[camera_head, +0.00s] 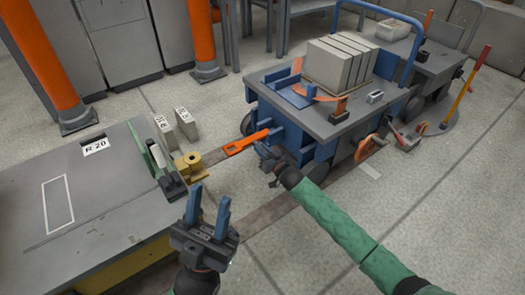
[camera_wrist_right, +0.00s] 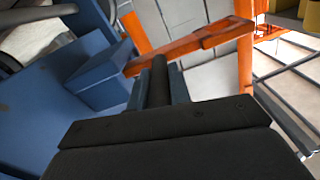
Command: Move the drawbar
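The orange drawbar (camera_head: 246,143) sticks out to the left from the front of the blue cart (camera_head: 310,150), toward the yellow coupling (camera_head: 190,164) on the grey table. An orange bar (camera_wrist_right: 190,46), which looks like the drawbar, crosses the upper part of the right wrist view. My right gripper (camera_head: 263,153) is beside the drawbar's cart end, close to the cart front; contact cannot be made out. Its fingers (camera_wrist_right: 160,82) show narrowly below the bar, and their gap is unclear. My left gripper (camera_head: 210,191) is open and empty, fingers up, in front of the coupling.
The grey table (camera_head: 110,215) marked R 20 fills the left. The cart carries grey slabs (camera_head: 340,64). Two small labelled blocks (camera_head: 176,126) stand behind the table. Orange posts (camera_head: 201,35) rise at the back. The floor (camera_head: 330,240) in front is mostly clear.

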